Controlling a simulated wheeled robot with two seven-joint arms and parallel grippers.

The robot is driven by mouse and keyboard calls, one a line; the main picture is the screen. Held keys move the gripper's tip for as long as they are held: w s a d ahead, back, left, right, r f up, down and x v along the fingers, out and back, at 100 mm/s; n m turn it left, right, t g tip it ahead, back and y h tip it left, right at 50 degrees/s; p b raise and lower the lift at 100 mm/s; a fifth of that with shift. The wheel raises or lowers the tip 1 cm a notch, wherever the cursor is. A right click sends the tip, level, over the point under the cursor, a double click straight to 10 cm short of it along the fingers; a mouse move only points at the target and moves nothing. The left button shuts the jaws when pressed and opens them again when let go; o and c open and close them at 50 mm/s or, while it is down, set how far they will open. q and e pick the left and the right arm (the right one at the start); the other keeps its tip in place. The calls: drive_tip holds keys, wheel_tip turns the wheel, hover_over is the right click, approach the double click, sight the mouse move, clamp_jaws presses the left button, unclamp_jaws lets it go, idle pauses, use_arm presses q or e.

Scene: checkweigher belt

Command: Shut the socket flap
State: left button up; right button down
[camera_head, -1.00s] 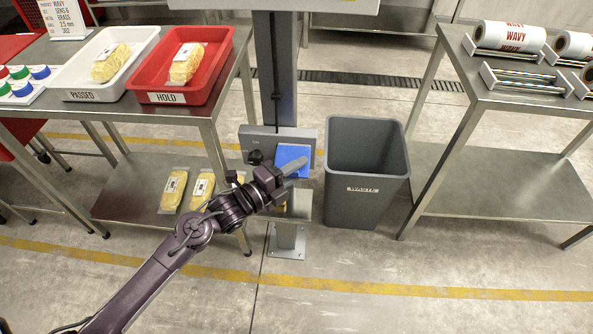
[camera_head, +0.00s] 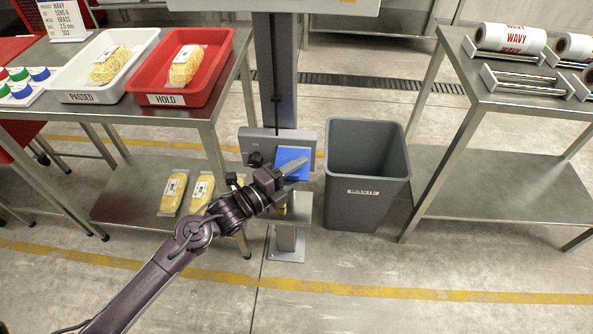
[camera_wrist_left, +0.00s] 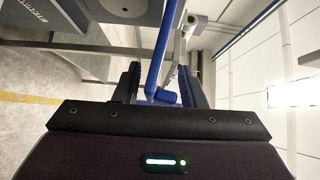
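The blue socket flap (camera_head: 289,155) is on the front of a grey box (camera_head: 303,137) fixed to the grey column. It sticks out from the box, partly hidden behind my left gripper (camera_head: 296,168). In the left wrist view the flap (camera_wrist_left: 164,50) shows nearly edge-on as a thin blue strip with a rounded blue end. It lies between the two dark fingers of my left gripper (camera_wrist_left: 158,84), which stand apart. I cannot tell whether a finger touches it. The socket is hidden. My right gripper is not in view.
A grey waste bin (camera_head: 366,205) stands right of the column. A steel table at left holds a white tray (camera_head: 72,84) and a red tray (camera_head: 218,82). Packs lie on its lower shelf. A steel rack (camera_head: 500,185) with film rolls stands at right.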

use_arm(q)
drive_tip(key=v, duration=0.7)
drive_tip(key=shift+s+a, duration=0.3)
drive_tip(key=shift+s, duration=0.05)
